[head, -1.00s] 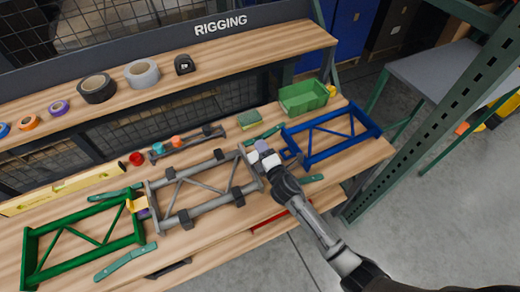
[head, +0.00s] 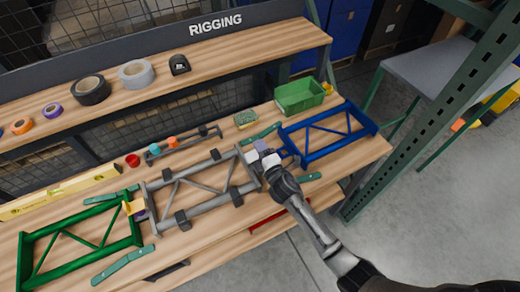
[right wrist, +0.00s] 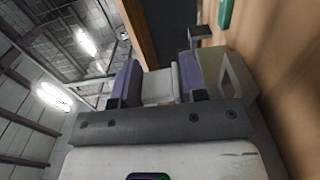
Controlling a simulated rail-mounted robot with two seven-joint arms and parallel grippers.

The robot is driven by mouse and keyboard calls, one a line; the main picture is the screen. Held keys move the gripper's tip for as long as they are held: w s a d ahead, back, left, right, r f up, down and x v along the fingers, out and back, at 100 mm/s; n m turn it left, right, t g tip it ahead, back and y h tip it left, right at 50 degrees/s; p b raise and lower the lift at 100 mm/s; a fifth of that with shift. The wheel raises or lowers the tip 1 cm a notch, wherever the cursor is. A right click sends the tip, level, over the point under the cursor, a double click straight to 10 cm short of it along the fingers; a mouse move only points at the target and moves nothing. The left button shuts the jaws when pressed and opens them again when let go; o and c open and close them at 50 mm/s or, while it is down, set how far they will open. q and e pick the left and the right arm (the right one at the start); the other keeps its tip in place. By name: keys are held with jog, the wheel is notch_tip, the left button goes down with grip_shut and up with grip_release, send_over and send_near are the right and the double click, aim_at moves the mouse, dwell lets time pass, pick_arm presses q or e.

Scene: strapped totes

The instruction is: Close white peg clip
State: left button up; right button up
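My right gripper (head: 263,156) is at the right end of the grey frame (head: 198,190), close to the blue frame (head: 328,131). White parts, seemingly the white peg clip (head: 252,156), show beside its lavender fingers in the head view. In the right wrist view the two lavender fingers (right wrist: 158,85) stand apart with a pale piece between them, and a whitish block (right wrist: 228,76) lies against the outside of the right finger. I cannot tell whether the fingers press on the piece. The gripper hides much of the clip. My left gripper is not in view.
A green frame (head: 82,241) with a yellow clip (head: 133,206) lies left of the grey frame. A green bin (head: 300,95), a sponge (head: 246,119), green-handled tools (head: 124,266) and a yellow level (head: 60,191) lie around. Tape rolls (head: 90,89) stand on the upper shelf.

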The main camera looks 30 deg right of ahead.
jog(key=shift+o, duration=1.4)
jog(key=s, duration=0.9)
jog(key=s+p, duration=0.1)
jog(key=s, duration=0.3)
jog(key=shift+s+a, duration=0.15)
jog(key=shift+a, duration=0.25)
jog(key=shift+s, duration=0.25)
